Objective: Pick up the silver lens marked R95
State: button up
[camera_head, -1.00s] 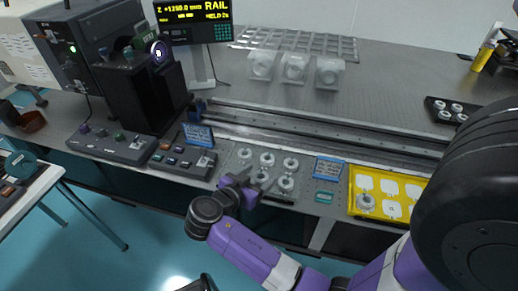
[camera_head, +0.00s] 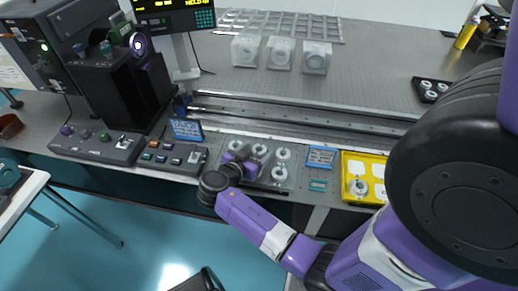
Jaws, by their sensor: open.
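Several round silver lenses sit in two rows on a grey tray plate at the front edge of the table. In the back row are a left lens (camera_head: 235,146), a middle lens (camera_head: 259,150) and a right lens (camera_head: 283,154). A front-right lens (camera_head: 279,173) is clear of my arm. Any R95 marking is too small to read. My gripper (camera_head: 249,163) is open over the left part of the tray, close to the front-left lens, which it partly hides. I cannot tell whether it touches that lens.
A yellow tray (camera_head: 349,166) with white pads and one lens stands to the right. Blue signs (camera_head: 187,129) (camera_head: 321,157) flank the lens tray. A control box (camera_head: 172,157) lies left. Long rails (camera_head: 300,117) run behind, with clear mounts (camera_head: 281,54) farther back.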

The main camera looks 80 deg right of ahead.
jog(key=shift+f, duration=0.1)
jog(key=shift+c, duration=0.2)
jog(key=shift+s, duration=0.1)
jog(key=c, duration=1.4)
